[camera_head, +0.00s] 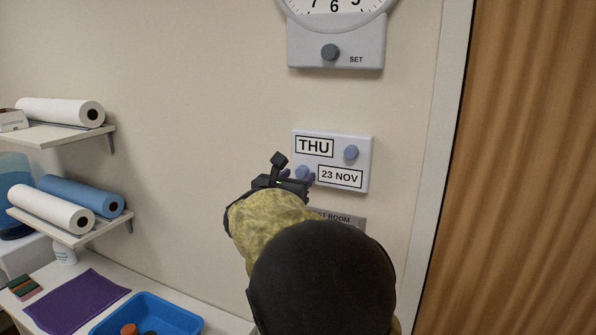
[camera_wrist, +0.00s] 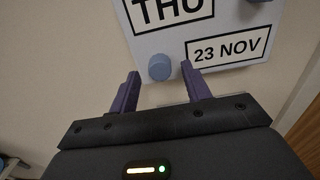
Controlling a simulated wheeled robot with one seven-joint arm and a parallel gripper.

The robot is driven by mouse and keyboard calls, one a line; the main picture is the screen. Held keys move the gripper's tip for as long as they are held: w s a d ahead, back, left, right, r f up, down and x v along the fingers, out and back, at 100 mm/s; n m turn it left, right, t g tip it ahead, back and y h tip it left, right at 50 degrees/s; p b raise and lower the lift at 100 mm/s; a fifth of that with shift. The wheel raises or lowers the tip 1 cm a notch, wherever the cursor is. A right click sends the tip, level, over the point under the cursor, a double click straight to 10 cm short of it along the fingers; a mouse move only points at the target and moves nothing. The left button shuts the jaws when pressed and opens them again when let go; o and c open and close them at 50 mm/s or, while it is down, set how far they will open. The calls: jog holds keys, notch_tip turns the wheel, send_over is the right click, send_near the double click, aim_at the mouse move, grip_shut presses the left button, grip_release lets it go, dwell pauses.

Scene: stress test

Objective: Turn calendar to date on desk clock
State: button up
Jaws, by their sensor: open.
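A white wall calendar (camera_head: 343,159) reads THU in its upper window and 23 NOV in its lower window. It has a blue-grey knob (camera_head: 351,152) at upper right and another knob (camera_head: 303,172) at lower left, beside the date window. In the wrist view, the lower-left knob (camera_wrist: 160,67) lies just beyond and between the fingertips. My gripper (camera_wrist: 160,82) is open, its two purple fingers apart and empty. A white clock (camera_head: 337,30) is mounted above the calendar, its face cut off at the top, with a dark knob marked SET.
A grey sign (camera_head: 347,219) reading partly "ROOM" sits below the calendar, partly hidden by my arm. A wooden door (camera_head: 525,170) is at right. Shelves with paper rolls (camera_head: 60,112) and a counter with a blue tray (camera_head: 185,316) are at left. The wall left of the calendar is bare.

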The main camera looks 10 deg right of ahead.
jog(key=shift+w+d, duration=0.25)
jog(key=shift+w, duration=0.1)
jog(key=c, duration=1)
